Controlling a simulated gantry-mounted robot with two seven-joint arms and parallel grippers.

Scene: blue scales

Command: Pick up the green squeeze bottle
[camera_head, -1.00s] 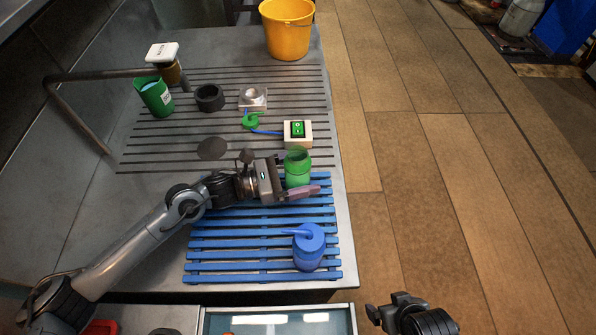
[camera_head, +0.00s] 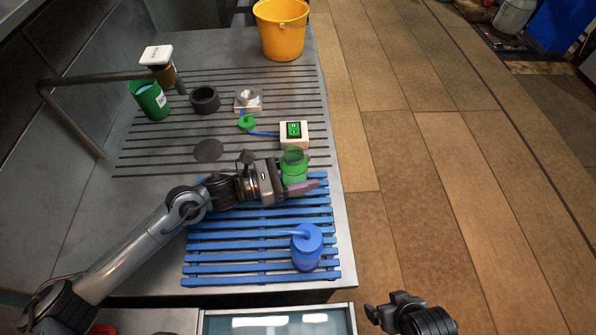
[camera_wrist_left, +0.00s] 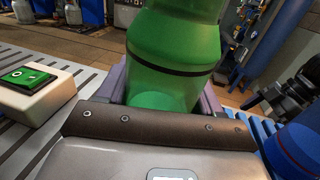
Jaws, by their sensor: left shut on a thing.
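The green squeeze bottle (camera_head: 294,161) stands upright by the far right corner of the blue slatted rack, with an open top. My left gripper (camera_head: 293,187) is shut on the bottle, with one mauve finger showing across its near side. In the left wrist view the green bottle (camera_wrist_left: 172,50) sits between the fingers, with a dark band around it; whether its base touches the surface is hidden. A green spouted piece (camera_head: 247,122), like a cap, lies apart on the counter. My right gripper (camera_head: 386,311) is at the bottom edge, away from the counter; its jaw opening is unclear.
A blue spouted bottle (camera_head: 307,249) stands on the blue rack (camera_head: 235,250). A white box with a green switch (camera_head: 293,135) is just behind the held bottle. A green cup (camera_head: 151,100), black ring (camera_head: 205,100) and yellow bucket (camera_head: 282,32) stand farther back.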

